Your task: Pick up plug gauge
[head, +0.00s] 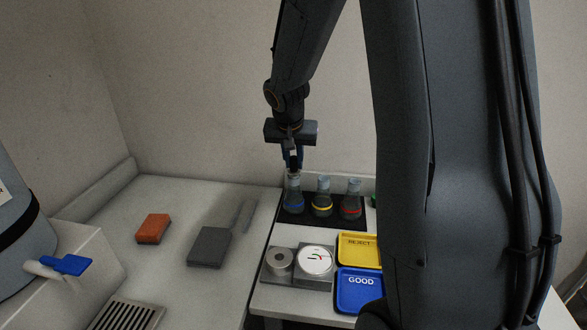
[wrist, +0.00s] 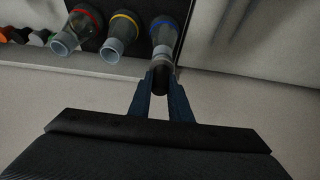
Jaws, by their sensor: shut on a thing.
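My gripper (head: 292,164) points down just above the blue-banded flask (head: 293,202). In the wrist view my gripper (wrist: 161,84) is shut on a small dark cylindrical piece (wrist: 161,78). The piece lines up with the mouth of the blue-banded flask (wrist: 163,36). I cannot tell whether it touches the flask or sits in its neck. Fingers hide much of the piece, so I cannot confirm that it is the plug gauge. No other thing that is clearly a plug gauge shows.
Yellow-banded (head: 323,199) and red-banded (head: 351,201) flasks stand beside the blue-banded one on a dark mat. In front are a metal ring (head: 280,261), a dial (head: 315,259), a REJECT tray (head: 348,262) and a GOOD tray (head: 341,301). An orange block (head: 153,229) lies left.

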